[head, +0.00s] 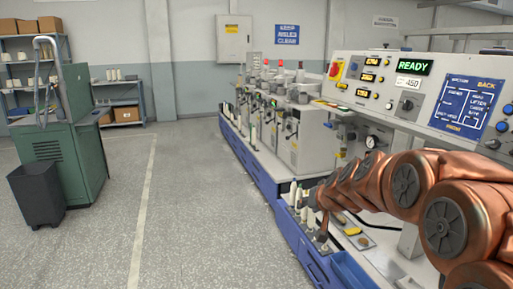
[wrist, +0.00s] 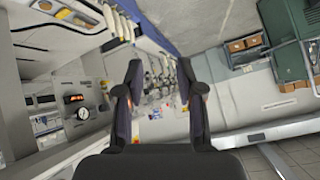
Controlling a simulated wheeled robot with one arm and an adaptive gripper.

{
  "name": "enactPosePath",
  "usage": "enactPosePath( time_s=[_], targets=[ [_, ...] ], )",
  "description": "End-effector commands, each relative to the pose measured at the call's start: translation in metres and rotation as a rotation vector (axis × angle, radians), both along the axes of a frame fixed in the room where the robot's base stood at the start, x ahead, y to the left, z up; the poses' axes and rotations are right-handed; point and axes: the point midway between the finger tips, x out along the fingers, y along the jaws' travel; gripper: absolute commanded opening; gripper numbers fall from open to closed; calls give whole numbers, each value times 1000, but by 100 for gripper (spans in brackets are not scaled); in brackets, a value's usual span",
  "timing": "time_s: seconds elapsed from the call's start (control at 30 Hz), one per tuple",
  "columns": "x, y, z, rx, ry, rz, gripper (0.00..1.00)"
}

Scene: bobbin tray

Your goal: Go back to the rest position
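My gripper (wrist: 160,82) shows in the wrist view with its two dark fingers spread apart. Nothing is held between them; the far machine row and wall show through the gap. In the head view my copper arm reaches from the lower right over the machine's front ledge, and its far end is small and partly hidden, so the fingers are hard to make out there. White bobbins (head: 292,192) stand on the blue-fronted ledge (head: 289,224) near the arm's end.
A control panel (head: 425,92) reading READY stands behind my arm. The machine row (head: 262,128) runs away to the back. A green cabinet (head: 62,150) and a dark bin (head: 36,195) stand at left. The grey floor between is clear.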

Motion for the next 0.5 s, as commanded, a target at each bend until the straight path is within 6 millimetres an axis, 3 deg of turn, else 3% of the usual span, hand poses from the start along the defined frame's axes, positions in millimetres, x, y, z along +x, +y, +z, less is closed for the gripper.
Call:
enactPosePath(
  time_s=[0.23,0.5],
  targets=[
    [-132,29,-42,-24,297,130,37],
    [-289,19,-83,-100,650,183,37]
  ],
)
